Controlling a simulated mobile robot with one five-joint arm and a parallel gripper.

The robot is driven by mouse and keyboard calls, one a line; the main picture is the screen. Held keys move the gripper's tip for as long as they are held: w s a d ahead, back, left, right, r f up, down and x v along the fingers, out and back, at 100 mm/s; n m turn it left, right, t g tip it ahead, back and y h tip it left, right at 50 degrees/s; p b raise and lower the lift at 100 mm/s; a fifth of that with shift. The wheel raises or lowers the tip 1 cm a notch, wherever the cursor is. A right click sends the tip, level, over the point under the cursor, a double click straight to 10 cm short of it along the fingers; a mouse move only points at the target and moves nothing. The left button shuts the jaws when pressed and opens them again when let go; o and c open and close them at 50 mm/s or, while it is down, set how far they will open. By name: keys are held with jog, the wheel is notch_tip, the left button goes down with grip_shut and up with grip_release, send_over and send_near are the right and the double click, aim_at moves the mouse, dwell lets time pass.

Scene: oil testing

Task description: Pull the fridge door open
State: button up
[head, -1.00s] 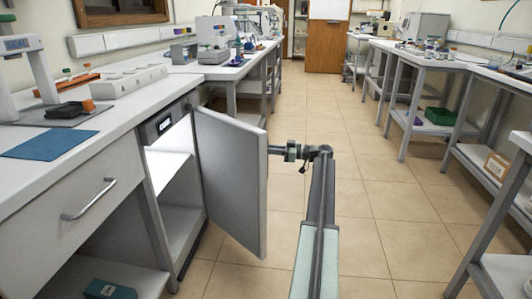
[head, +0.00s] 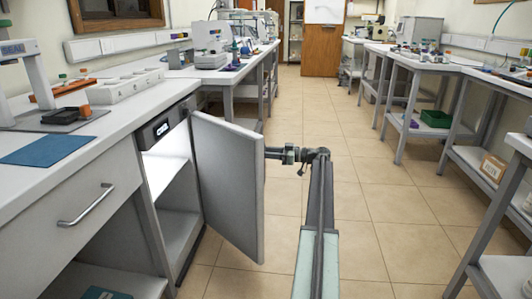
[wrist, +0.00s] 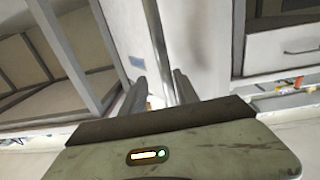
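The fridge stands under the left counter, and its pale lit interior (head: 170,165) shows in the head view. Its grey door (head: 228,190) stands wide open, swung out into the aisle. My gripper (head: 272,153) is at the door's free edge, on the far side, and its fingertips are mostly hidden by the door in the head view. In the wrist view, the two dark fingers of my gripper (wrist: 160,90) are apart, with a pale upright panel edge behind and between them. I cannot tell whether they touch the door.
A drawer with a metal handle (head: 87,204) is in the left counter, near the fridge. The tiled aisle (head: 350,190) is clear. Metal work tables (head: 430,75) with several items line the right side, and a wooden door (head: 320,55) is at the far end.

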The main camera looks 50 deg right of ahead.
jog(key=v, duration=0.7)
jog(key=shift+s+d, duration=0.2)
jog(key=shift+s, duration=0.1)
